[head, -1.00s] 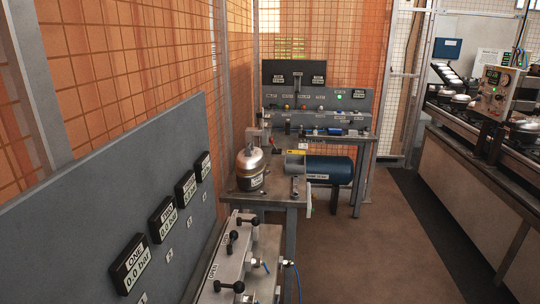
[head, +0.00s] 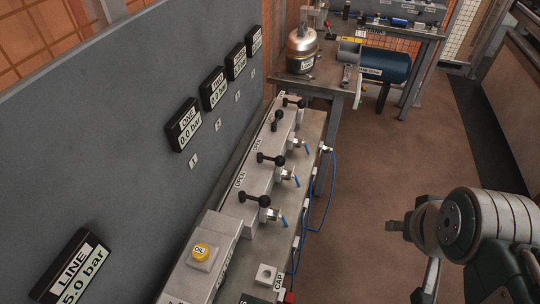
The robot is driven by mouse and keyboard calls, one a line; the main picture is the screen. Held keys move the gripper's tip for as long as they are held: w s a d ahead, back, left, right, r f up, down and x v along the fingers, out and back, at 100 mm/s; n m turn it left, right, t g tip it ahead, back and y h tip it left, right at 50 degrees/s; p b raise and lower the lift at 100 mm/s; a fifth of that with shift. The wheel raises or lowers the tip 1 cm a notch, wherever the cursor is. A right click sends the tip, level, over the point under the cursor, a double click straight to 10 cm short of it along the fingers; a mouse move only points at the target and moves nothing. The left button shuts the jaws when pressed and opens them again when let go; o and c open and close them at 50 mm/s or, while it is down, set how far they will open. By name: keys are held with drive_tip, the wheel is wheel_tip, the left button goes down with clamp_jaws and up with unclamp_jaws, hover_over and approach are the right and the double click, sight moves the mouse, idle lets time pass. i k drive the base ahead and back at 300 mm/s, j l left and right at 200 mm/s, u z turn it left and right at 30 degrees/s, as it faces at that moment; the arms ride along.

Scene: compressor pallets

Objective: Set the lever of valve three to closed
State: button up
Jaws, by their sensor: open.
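A row of valves with black ball-ended levers runs along a grey block below the gauge panel. Counting from the near end, the lever of valve three (head: 276,121) is third and lies roughly along the row. The near lever (head: 255,200), the second lever (head: 271,160) and the far lever (head: 294,102) lie across it. "OPEN" labels stand on the panel side; lever three's own label is hard to read. My gripper (head: 412,245) is at the lower right, open and empty, well apart from the levers. Part of it is cut off or hidden by my arm.
Gauges, including the LINE gauge (head: 75,272) and gauge one (head: 184,125), hang on the grey panel (head: 130,120). Blue hoses (head: 310,215) loop beside the bench. A metal vessel (head: 301,45) stands beyond. Brown floor is clear between.

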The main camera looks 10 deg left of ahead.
sight(279, 114)
drive_tip(key=i+l+u, duration=0.3)
drive_tip(key=i, duration=0.3)
drive_tip(key=i+l+u, duration=0.3)
drive_tip(key=i+l, duration=0.2)
